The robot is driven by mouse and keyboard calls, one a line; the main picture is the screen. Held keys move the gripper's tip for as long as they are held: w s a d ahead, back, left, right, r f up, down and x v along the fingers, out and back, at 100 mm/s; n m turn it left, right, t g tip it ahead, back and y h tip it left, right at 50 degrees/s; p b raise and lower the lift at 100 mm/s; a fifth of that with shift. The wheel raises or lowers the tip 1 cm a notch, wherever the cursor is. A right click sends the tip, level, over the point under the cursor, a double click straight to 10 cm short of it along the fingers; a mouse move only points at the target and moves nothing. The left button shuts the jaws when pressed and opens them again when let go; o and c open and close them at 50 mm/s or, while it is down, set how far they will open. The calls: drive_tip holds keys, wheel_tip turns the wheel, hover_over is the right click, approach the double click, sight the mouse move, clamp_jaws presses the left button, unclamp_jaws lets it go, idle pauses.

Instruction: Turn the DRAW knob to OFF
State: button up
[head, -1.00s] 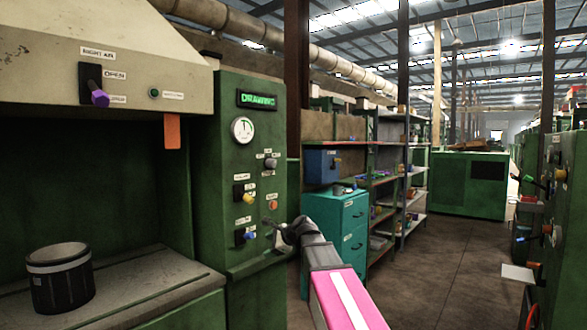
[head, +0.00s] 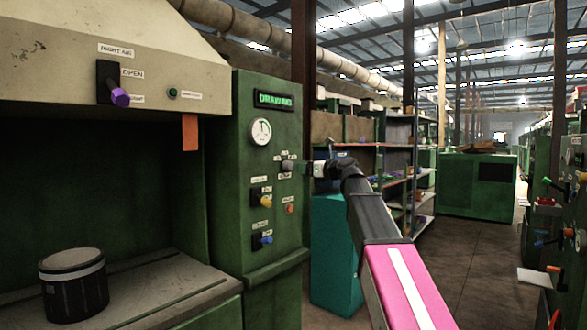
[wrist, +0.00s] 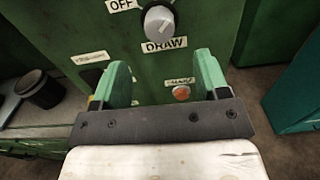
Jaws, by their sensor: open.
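The DRAW knob (wrist: 159,24) is a grey round knob on the green panel. In the wrist view it sits at the top, with an OFF label at its upper left and a DRAW label below it. A pale mark on its face seems to point down toward DRAW. In the head view the knob (head: 287,166) is on the panel's right part, below the gauge. My gripper (wrist: 163,76) is open, its two green fingers apart and empty, with the knob ahead and above in the wrist view. In the head view my gripper (head: 318,169) is just right of the knob.
The green panel (head: 262,220) also carries a lit DRAWING display (head: 273,101), a gauge (head: 261,131), a yellow switch (head: 265,202), a blue switch (head: 265,240) and an orange button (head: 290,209). A teal cabinet (head: 335,255) stands behind my arm.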

sight(291, 166)
drive_tip(key=x, duration=0.8)
drive_tip(key=c, duration=0.9)
